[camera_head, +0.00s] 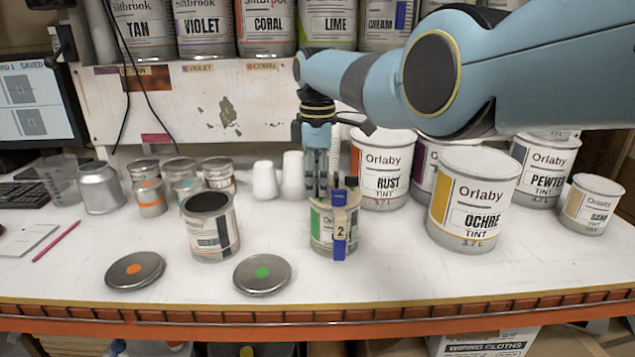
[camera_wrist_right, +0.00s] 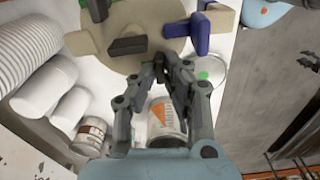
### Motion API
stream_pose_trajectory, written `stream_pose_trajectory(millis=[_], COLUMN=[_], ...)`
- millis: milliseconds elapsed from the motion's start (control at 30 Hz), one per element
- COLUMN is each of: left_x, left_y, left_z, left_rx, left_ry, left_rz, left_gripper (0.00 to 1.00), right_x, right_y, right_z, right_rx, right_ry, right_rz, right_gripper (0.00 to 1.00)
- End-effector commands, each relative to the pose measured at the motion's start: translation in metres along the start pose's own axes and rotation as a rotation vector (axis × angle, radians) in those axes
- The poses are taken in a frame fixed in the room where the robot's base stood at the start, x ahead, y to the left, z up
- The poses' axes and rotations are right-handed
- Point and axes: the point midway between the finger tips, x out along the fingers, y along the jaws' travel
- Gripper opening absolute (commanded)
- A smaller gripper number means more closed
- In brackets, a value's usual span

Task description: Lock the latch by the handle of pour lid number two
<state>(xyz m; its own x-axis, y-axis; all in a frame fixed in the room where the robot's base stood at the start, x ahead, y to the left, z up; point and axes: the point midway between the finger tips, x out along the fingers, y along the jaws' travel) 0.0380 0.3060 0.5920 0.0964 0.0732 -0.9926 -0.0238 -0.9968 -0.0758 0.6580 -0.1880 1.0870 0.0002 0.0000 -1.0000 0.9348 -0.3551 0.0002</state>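A can with a green label (camera_head: 321,226) stands on the bench in the head view. Its beige pour lid (camera_head: 348,198) carries a blue clip marked 2 (camera_head: 340,232) at the front and a dark part at the back. In the right wrist view the pour lid (camera_wrist_right: 150,52) fills the top, with a dark block (camera_wrist_right: 128,45) and a blue clip (camera_wrist_right: 199,34). My right gripper (camera_head: 319,194) points down at the lid's left side. In the wrist view its fingertips (camera_wrist_right: 172,68) are together at the lid's edge, apparently holding nothing. My left gripper is out of view.
An open can (camera_head: 211,228) and two loose lids, one orange-dotted (camera_head: 135,269) and one green-dotted (camera_head: 262,273), are at left. Large cans, including RUST (camera_head: 384,190) and OCHRE (camera_head: 470,225), stand at right. White cups (camera_head: 265,179) are behind. The front bench strip is clear.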

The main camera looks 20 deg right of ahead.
Motion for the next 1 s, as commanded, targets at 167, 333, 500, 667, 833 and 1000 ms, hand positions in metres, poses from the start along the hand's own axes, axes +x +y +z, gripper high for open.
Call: stream_pose_trajectory(millis=[167, 333, 500, 667, 833, 1000], left_x=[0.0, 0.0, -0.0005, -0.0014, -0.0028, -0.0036], left_y=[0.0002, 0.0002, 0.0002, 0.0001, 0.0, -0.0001], left_z=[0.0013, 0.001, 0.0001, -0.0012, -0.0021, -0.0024], left_rx=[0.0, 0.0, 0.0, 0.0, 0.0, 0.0], left_ry=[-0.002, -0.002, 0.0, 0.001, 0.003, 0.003], left_rz=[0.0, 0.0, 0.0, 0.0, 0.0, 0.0], left_gripper=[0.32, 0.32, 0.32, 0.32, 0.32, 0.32], right_x=[0.0, 0.0, -0.0001, -0.0006, -0.0003, 0.0001], right_y=[0.0, 0.0, 0.0002, 0.0009, 0.0012, 0.0018], right_z=[0.0, 0.0, 0.0, -0.0001, 0.0002, 0.0005], right_rx=[0.0, 0.003, 0.035, 0.112, 0.243, 0.402], right_ry=[0.0, 0.0, 0.0, 0.0, 0.0, -0.001], right_rz=[0.0, 0.0, 0.0, 0.001, -0.001, -0.001], right_gripper=[0.0, 0.0, 0.0, 0.0, 0.0, 0.0])
